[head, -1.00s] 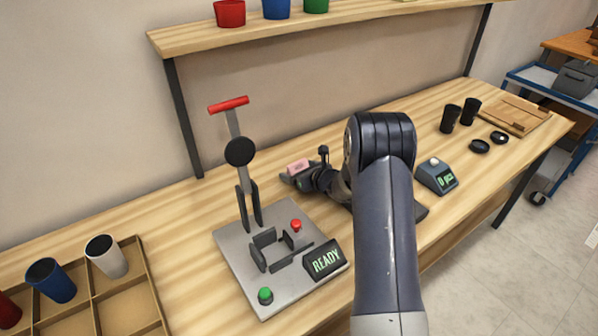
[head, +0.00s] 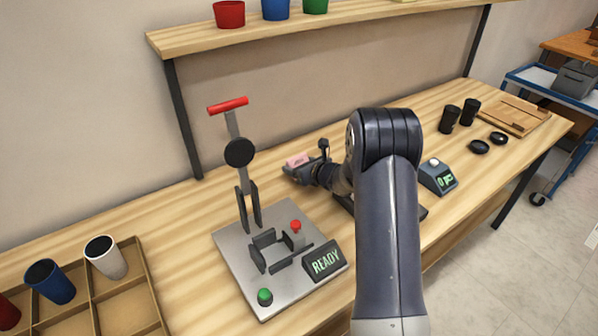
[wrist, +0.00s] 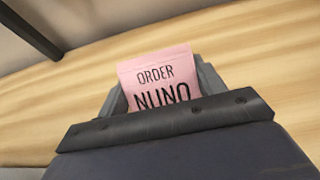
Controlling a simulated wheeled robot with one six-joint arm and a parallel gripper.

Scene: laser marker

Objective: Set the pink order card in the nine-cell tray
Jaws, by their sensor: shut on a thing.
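The pink order card (wrist: 158,80) reads "ORDER NUNO" in the wrist view, its lower part hidden by my gripper. My gripper (head: 299,165) is shut on the card and holds it above the bench, behind the marking machine; the card also shows small in the head view (head: 297,160). The nine-cell tray (head: 147,281) is at the lower left of the head view, partly cut off by the frame. A white cup, a blue cup and a red cup stand in its visible cells. My gripper is well to the right of the tray.
The marking machine (head: 232,258), with an upright red-handled lever (head: 228,106) and a READY display (head: 324,260), stands between my gripper and the tray. A scale (head: 437,178), black cups and a wooden board (head: 515,115) are to the right. A shelf (head: 350,14) runs above.

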